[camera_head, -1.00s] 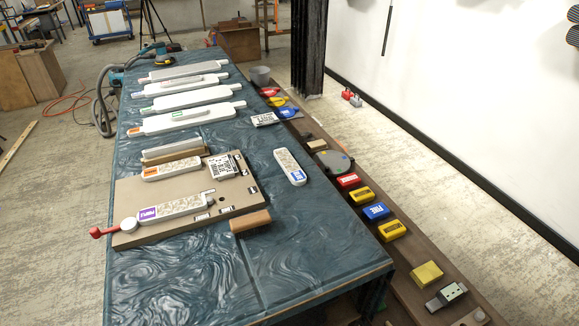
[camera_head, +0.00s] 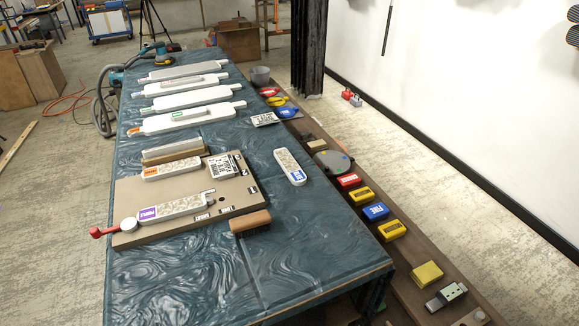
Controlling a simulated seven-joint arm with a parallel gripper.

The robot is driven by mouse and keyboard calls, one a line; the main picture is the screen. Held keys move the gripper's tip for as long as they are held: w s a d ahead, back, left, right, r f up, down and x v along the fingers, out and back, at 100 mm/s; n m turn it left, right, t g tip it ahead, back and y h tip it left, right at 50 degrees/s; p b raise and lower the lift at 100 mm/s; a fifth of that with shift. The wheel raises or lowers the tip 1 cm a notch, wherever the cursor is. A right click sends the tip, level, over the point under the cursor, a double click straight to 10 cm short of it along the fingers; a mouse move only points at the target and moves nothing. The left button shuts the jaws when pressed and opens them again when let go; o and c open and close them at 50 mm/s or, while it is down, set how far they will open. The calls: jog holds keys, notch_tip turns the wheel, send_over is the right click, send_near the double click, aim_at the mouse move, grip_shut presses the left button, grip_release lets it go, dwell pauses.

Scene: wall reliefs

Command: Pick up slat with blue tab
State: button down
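A short, pale patterned slat with a blue tab (camera_head: 290,166) lies alone on the blue-green table, right of the brown board. Its blue labelled end (camera_head: 297,176) points toward the near side. A similar slat with an orange tab (camera_head: 171,169) lies at the board's back. Another with a purple tab (camera_head: 172,208) lies on the board's front part. Long white slats lie farther back; one (camera_head: 188,87) seems to have a small blue mark at its left end. My gripper is not in view.
The brown board (camera_head: 130,190) carries a black-and-white patterned plate (camera_head: 222,166), with a red-handled part (camera_head: 105,231) at its left corner. A wooden cylinder (camera_head: 250,221) lies at its front right. Coloured blocks (camera_head: 375,211) line the lower shelf at right. The table's near part is clear.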

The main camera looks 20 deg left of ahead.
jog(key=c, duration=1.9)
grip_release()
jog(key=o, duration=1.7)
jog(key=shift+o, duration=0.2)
